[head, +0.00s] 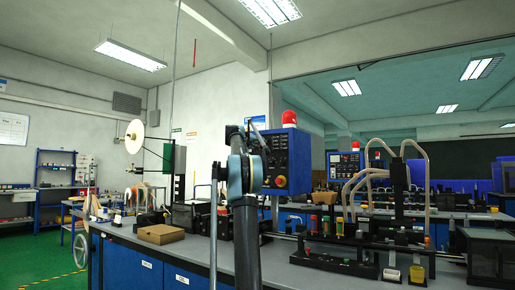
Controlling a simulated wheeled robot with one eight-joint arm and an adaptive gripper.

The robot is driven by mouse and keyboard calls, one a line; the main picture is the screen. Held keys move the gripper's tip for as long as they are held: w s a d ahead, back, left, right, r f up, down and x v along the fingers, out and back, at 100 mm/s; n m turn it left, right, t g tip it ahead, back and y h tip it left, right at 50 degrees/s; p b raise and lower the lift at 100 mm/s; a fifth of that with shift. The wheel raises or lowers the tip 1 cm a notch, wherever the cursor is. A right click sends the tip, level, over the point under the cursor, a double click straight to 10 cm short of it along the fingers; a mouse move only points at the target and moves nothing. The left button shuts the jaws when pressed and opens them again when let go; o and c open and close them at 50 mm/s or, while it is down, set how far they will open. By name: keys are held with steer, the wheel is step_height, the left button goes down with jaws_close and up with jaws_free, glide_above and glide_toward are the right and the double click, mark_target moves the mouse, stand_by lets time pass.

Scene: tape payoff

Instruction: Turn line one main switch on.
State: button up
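My arm rises in front and covers the box's left side. My gripper does not show as a clear shape.
A grey-topped bench with blue cabinets (188,275) runs across the front. It bears a cardboard box (161,234), a white reel (135,136) on a stand and a dark machine (397,240) with hoses. A second panel (345,164) stands farther back. Green floor (40,262) is clear at left.

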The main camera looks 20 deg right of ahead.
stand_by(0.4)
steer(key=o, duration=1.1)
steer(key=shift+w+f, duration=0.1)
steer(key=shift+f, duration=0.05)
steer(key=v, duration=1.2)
